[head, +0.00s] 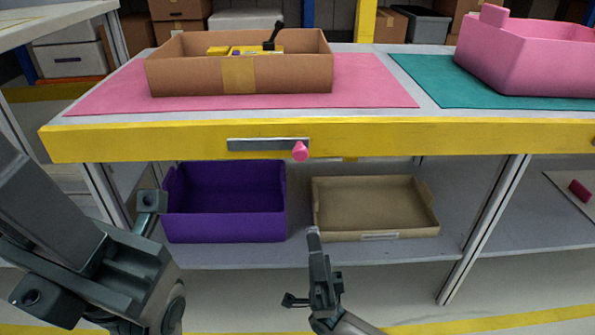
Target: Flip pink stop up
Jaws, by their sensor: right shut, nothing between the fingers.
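The pink stop (300,151) is a small pink knob on the yellow front edge of the table. It sits at the right end of a grey metal plate (255,145) and juts out towards me, slightly downward. My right gripper (313,235) is below the stop, pointing up, with its fingers shut and empty. It is apart from the stop. My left gripper (150,205) is large and close at the lower left, partly cut off, away from the stop; its fingers cannot be made out clearly.
A cardboard box (190,82) with yellow items stands on a pink mat (375,85). A pink bin (520,65) stands on a teal mat (430,88). A purple bin (225,225) and a shallow tan tray (375,215) sit on the lower shelf. Space before the table edge is free.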

